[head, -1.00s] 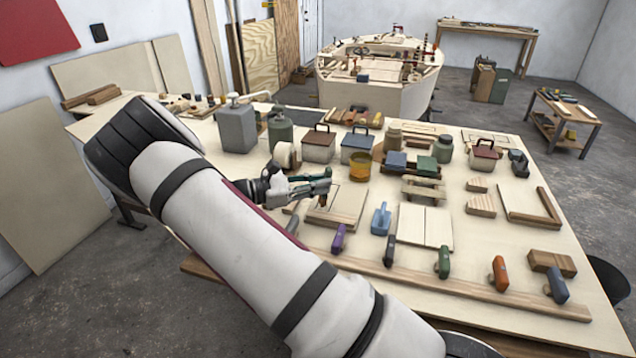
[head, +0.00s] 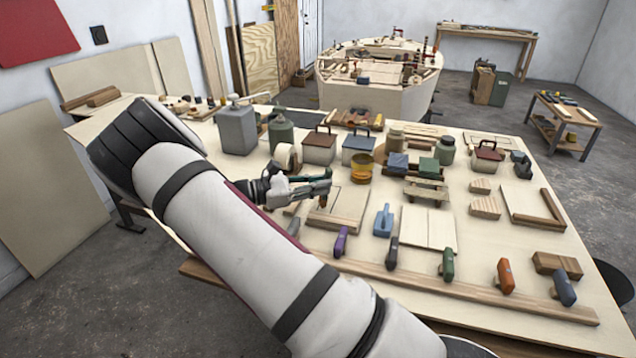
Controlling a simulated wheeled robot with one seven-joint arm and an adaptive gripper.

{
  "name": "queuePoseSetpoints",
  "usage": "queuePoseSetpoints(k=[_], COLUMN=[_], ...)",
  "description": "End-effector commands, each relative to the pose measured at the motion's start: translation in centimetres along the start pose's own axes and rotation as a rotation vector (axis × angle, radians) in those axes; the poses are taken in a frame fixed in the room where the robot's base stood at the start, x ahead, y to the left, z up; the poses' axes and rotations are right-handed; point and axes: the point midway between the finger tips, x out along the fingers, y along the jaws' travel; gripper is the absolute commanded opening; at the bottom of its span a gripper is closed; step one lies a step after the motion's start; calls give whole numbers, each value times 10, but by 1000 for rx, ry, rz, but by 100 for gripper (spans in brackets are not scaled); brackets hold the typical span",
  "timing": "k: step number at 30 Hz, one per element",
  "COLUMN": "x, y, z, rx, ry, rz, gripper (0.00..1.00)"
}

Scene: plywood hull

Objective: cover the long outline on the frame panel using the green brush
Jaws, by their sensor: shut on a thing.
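My gripper (head: 328,186) is at the left of the long table, above the near part of a pale panel with wood strips along its edges (head: 345,215). It is shut on a slim dark-green tool (head: 318,177). The fingers hide part of that tool, and I cannot make out its bristles. The pale panel shows part of a dark outline (head: 348,197), and my gripper hides the rest. I cannot tell whether the tool touches the panel. A separate green-handled tool (head: 447,264) stands by the long wooden rail.
Purple (head: 341,241), dark grey (head: 392,251), orange (head: 505,276) and blue (head: 564,287) handles line the rail (head: 470,288). A blue tool (head: 383,221) and pale boards (head: 428,227) lie right of the panel. Lidded boxes (head: 319,148) and an amber jar (head: 359,167) stand behind.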

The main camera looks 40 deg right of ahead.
Motion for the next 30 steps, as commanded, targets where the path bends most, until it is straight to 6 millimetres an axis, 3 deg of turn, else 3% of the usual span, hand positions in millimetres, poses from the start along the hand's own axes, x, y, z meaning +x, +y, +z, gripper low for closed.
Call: queuePoseSetpoints(k=[17,30], x=[1,10], y=[-1,12], z=[-6,-11], rx=[0,-1], ry=[0,1], rz=[0,0], gripper=[0,0])
